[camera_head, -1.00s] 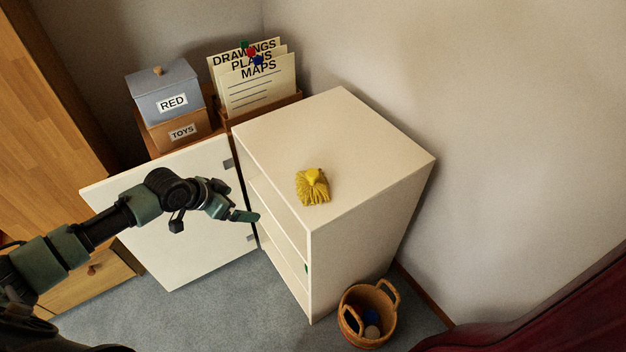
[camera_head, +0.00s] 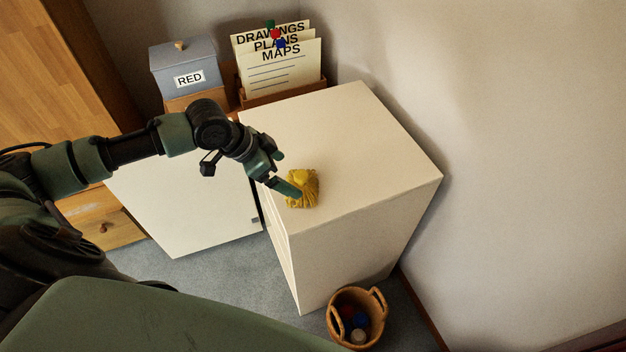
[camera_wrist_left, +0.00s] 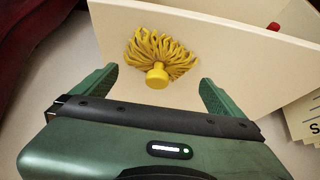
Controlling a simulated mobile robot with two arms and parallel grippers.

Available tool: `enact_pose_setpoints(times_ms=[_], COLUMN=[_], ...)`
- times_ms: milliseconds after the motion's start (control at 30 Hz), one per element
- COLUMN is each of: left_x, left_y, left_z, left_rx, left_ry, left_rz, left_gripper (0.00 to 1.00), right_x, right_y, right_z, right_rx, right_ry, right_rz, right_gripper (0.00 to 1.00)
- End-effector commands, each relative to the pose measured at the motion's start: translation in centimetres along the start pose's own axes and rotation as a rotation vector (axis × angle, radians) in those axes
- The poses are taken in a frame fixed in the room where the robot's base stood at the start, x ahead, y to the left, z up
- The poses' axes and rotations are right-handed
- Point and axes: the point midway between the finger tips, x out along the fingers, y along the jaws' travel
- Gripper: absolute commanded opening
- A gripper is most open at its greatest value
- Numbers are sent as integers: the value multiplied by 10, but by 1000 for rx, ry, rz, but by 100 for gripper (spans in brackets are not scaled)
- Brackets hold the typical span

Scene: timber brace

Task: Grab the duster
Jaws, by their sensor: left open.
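The yellow duster (camera_head: 303,188) sits on the top of the white cabinet (camera_head: 345,130), near its front edge. In the left wrist view the duster (camera_wrist_left: 157,58) shows a round knob and shaggy strands, ahead of and between the two spread fingers. My left gripper (camera_head: 285,173) is open at the duster's left side and covers part of it in the head view. In the left wrist view the gripper (camera_wrist_left: 157,88) holds nothing. I cannot tell whether a finger touches the duster. My right gripper is not seen.
The cabinet's door (camera_head: 190,200) stands open at the left, below my left arm. A blue box marked RED (camera_head: 185,72) and a paper holder (camera_head: 280,65) stand behind. A wicker basket with balls (camera_head: 357,318) is on the floor. The rest of the cabinet top is clear.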

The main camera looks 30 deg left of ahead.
Motion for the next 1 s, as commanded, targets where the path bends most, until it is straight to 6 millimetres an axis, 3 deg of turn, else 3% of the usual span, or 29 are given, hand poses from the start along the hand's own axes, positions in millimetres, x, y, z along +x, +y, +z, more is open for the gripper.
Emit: enact_pose_setpoints(times_ms=[300,500,767,933,1000], left_x=[41,64,67,66,66], left_y=[3,3,2,2,2], left_z=[-6,-4,-3,-3,-4], left_rx=[-2,-1,1,0,0], left_ry=[3,1,0,0,1], left_rz=[3,1,-1,-1,-1], left_gripper=[100,100,100,54,54], right_x=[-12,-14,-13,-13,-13], right_y=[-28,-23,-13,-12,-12], right_z=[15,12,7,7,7], right_rx=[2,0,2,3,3], right_ry=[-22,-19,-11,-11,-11], right_rz=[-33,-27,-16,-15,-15], right_gripper=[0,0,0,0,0])
